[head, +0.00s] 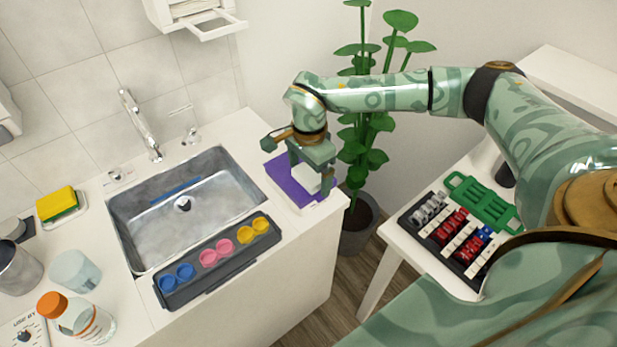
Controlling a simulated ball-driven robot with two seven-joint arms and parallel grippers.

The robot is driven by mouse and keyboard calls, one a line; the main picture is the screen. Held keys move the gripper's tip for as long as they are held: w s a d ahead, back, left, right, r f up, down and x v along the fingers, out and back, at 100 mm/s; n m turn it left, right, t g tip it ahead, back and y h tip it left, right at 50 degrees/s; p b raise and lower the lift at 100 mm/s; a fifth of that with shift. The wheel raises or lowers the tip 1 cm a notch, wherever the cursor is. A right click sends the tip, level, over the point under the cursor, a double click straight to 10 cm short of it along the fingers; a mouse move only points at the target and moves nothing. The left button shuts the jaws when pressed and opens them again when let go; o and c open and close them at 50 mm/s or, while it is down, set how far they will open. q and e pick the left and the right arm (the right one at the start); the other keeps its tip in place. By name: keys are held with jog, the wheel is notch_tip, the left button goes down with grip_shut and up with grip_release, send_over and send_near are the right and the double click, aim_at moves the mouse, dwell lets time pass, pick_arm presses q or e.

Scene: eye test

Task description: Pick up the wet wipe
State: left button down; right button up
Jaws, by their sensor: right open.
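The gripper hides part of the purple item. My left gripper is not in view.
The sink (150,232) has a dark tray (218,262) of coloured cups along its front. A yellow sponge (57,202) and an orange-capped bottle (85,321) stand left. A plant (366,160) stands behind my right arm. A side table holds a dark organiser (436,243) and green rack (480,201).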

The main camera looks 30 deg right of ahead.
jog(key=shift+r, duration=0.1)
jog(key=c, duration=1.1)
jog(key=shift+r, duration=0.6)
jog(key=s+a+r+p, duration=0.1)
jog(key=s+a+r, duration=0.1)
jog(key=s+r, duration=0.2)
jog(key=s+a+r+p, duration=0.1)
jog(key=s+a+r, duration=0.2)
jog(key=s+r, duration=0.1)
jog(key=s+a+r+p, duration=0.1)
jog(key=s+a+r, duration=0.1)
jog(key=s+r, duration=0.2)
jog(key=shift+a, duration=0.2)
